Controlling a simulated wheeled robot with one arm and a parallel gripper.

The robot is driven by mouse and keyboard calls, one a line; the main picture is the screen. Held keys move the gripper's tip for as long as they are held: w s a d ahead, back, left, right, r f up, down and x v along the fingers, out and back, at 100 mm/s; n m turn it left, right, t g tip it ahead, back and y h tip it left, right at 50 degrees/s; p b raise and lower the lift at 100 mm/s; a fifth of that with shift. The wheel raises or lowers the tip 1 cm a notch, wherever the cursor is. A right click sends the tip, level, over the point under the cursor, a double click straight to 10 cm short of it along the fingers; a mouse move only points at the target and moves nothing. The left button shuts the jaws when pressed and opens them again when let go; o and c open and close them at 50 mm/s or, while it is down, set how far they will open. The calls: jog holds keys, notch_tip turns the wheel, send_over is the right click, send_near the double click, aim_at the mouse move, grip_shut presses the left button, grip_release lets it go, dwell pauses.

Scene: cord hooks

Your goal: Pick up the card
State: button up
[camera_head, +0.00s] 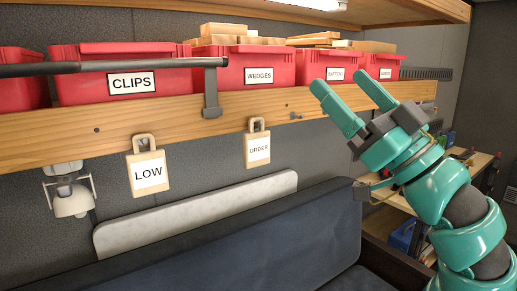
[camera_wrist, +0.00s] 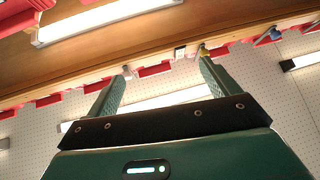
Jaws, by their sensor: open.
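Two tan cards with white labels hang below the wooden rail. The card reading "LOW" (camera_head: 148,188) is at left, and the smaller-looking card reading "ORDER" (camera_head: 258,163) is near the middle. Each has a loop-like top with an opening. My teal gripper (camera_head: 340,81) is raised at the right, pointing up and left, in front of the red bins. It is open and empty, apart from both cards. In the wrist view my open gripper (camera_wrist: 163,70) points up towards ceiling lights and shelving; I cannot make out either card clearly there.
A wooden rail (camera_head: 60,142) runs under red bins labelled "CLIPS" (camera_head: 90,88) and "WEDGES" (camera_head: 230,72). A dark bar (camera_head: 130,66) with a bracket crosses in front. A white lamp (camera_head: 72,200) hangs at left. A dark padded bench (camera_head: 230,245) lies below the cards.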

notch_tip(320, 180, down, 5)
jog(key=w+a+m+g+h, duration=0.1)
jog(key=w+a+m+h, duration=0.1)
jog(key=w+a+h, duration=0.15)
jog(key=m+g+h, duration=0.2)
jog(key=h, duration=0.3)
send_near(259, 145)
jog(key=p+x, duration=0.4)
jog(key=p, duration=0.1)
jog(key=shift+a, duration=0.15)
jog(key=shift+p+x, duration=0.35)
jog(key=shift+x, duration=0.5)
jog(key=p+x, duration=0.2)
jog(key=x, duration=0.2)
jog(key=shift+p, duration=0.4)
jog(key=shift+w+a, duration=0.2)
jog(key=shift+w, duration=0.3)
